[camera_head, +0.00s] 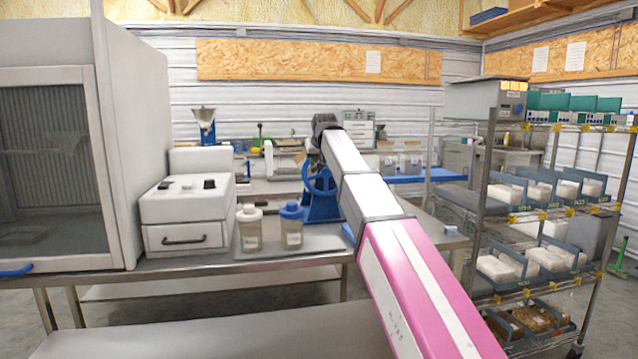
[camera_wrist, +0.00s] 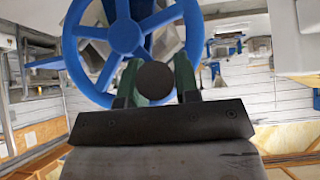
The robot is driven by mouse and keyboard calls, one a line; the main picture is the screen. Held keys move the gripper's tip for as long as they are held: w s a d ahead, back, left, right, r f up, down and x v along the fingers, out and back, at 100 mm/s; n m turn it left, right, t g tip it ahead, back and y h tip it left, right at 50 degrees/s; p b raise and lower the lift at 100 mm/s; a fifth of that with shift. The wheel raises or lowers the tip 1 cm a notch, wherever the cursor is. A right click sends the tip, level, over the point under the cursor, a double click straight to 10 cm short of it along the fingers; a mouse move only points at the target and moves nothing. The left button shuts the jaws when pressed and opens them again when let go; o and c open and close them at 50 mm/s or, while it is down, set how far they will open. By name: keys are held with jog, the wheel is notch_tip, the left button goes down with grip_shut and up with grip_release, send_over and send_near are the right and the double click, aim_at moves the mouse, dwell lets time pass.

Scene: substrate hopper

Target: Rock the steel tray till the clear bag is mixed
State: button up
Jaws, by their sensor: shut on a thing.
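A blue spoked handwheel (camera_head: 307,180) on a blue stand is on the bench, partly behind my arm. In the wrist view the wheel (camera_wrist: 125,37) is close, in front of my gripper (camera_wrist: 156,83). The green fingers are shut on a dark round knob (camera_wrist: 155,80) that lies in front of the wheel's rim. In the head view the fingers are hidden behind the wrist. A flat grey steel surface (camera_head: 272,241) under two jars looks like a tray. I cannot make out a clear bag in either view.
A jar with a pale lid (camera_head: 249,230) and one with a blue lid (camera_head: 291,228) stand left of the wheel. A white box machine (camera_head: 187,211) and a hood (camera_head: 135,130) are further left. A wire rack (camera_head: 530,210) with several bagged blocks stands at right.

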jog(key=shift+w+d, duration=1.15)
jog(key=shift+d, duration=3.05)
jog(key=shift+s+a+r, duration=0.2)
jog(key=shift+a+r, duration=0.05)
jog(key=shift+a, duration=0.5)
jog(key=shift+s+a+r, duration=0.2)
jog(key=shift+a, duration=0.5)
jog(key=shift+s+a+r, duration=0.2)
jog(key=shift+a+r, duration=0.05)
jog(key=shift+a, duration=0.5)
jog(key=shift+s+a+f, duration=0.2)
jog(key=shift+a+f, duration=0.05)
jog(key=shift+a, duration=0.45)
jog(key=shift+s+a+f, duration=0.2)
jog(key=shift+a+f, duration=0.05)
jog(key=shift+a, duration=0.45)
jog(key=shift+s+a+f, duration=0.2)
jog(key=shift+a+f, duration=0.05)
jog(key=shift+a, duration=0.45)
jog(key=shift+w+d+r, duration=0.2)
jog(key=shift+d+r, duration=0.05)
jog(key=shift+d, duration=0.45)
jog(key=shift+w+d+r, duration=0.2)
jog(key=shift+d+r, duration=0.05)
jog(key=shift+d, duration=0.45)
jog(key=shift+w+d+r, duration=0.2)
jog(key=shift+d+r, duration=0.05)
jog(key=shift+d, duration=0.45)
jog(key=o, duration=1.5)
